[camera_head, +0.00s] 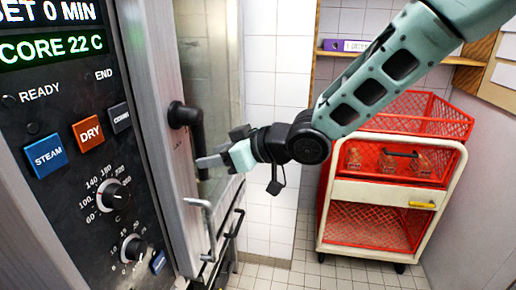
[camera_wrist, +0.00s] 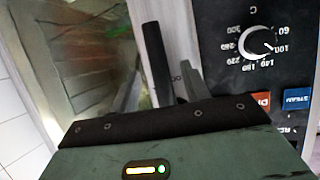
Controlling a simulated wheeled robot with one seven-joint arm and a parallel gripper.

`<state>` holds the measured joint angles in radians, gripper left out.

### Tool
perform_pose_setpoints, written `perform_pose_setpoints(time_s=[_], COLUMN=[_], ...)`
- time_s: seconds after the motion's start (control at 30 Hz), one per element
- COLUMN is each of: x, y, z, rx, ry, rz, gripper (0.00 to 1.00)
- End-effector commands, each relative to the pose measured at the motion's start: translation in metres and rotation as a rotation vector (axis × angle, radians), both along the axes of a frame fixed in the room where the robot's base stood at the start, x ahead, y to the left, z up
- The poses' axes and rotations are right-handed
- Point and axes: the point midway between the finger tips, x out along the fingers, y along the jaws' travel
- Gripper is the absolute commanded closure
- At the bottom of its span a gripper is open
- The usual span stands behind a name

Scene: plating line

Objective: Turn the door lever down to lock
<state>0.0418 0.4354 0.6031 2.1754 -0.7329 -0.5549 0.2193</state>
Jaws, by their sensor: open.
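The black door lever (camera_head: 186,116) is on the steel edge of the oven door at the left in the head view. Its thick top end shows clearly, and its bar appears to run down behind my fingertips. My gripper (camera_head: 212,161) is beside the lever's lower part, with its jaws open. In the wrist view the dark lever bar (camera_wrist: 157,62) stands between my two grey fingers (camera_wrist: 160,88). Contact between fingers and lever cannot be told. The oven door's glass (camera_head: 212,75) is right of the lever.
The control panel (camera_head: 75,150) with buttons and dials is close on the left. A metal bar handle (camera_head: 203,222) sits below the lever. A red and cream cart (camera_head: 345,191) stands at the right by a shelf (camera_head: 460,61). Tiled floor shows between oven and cart.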

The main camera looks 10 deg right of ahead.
Motion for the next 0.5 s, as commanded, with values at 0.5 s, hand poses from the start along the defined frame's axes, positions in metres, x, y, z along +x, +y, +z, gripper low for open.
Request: perform_pose_setpoints(time_s=[0.5], x=[-0.052], y=[-0.089], z=[0.044], rx=[-0.001], ry=[-0.002], rz=[-0.002], gripper=[0.54])
